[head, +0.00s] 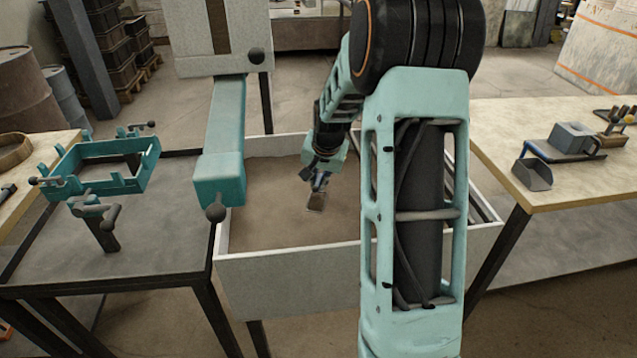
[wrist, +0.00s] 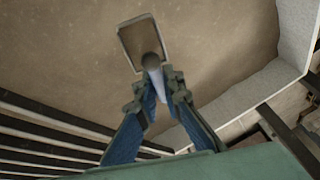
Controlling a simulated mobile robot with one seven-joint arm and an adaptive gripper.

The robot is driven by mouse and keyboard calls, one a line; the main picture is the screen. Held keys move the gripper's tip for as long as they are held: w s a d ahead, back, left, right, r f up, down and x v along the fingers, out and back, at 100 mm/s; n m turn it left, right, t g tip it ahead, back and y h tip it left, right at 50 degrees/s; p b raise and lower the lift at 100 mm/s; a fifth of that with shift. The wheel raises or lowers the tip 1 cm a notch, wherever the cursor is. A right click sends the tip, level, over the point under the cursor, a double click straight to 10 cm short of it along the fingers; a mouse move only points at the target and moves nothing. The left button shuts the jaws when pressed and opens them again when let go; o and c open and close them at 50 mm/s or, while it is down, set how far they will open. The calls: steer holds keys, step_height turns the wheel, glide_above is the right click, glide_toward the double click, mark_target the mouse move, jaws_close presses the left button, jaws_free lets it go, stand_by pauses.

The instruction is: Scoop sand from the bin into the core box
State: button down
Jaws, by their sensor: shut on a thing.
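My gripper (wrist: 158,88) is shut on the handle of a scoop (wrist: 142,42) in the wrist view. The scoop's squarish pan reaches out ahead of the fingers, over brown sand (wrist: 210,35). The pan looks sand-coloured inside; I cannot tell how much it holds. In the head view the scoop (head: 316,202) is small, over or at the sand inside the pale-walled bin (head: 290,262). Whether it touches the sand is unclear. A teal frame (head: 100,170), possibly the core box, sits on the dark table at the left.
A dark slatted rack (wrist: 50,135) lies along one side of the bin. A teal arm-like post (head: 222,140) overhangs the bin's left side.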

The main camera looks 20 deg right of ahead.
mark_target(319, 179)
steer(key=shift+d+r+p, duration=0.1)
steer(key=shift+r+p, duration=2.45)
steer(key=shift+r, duration=1.2)
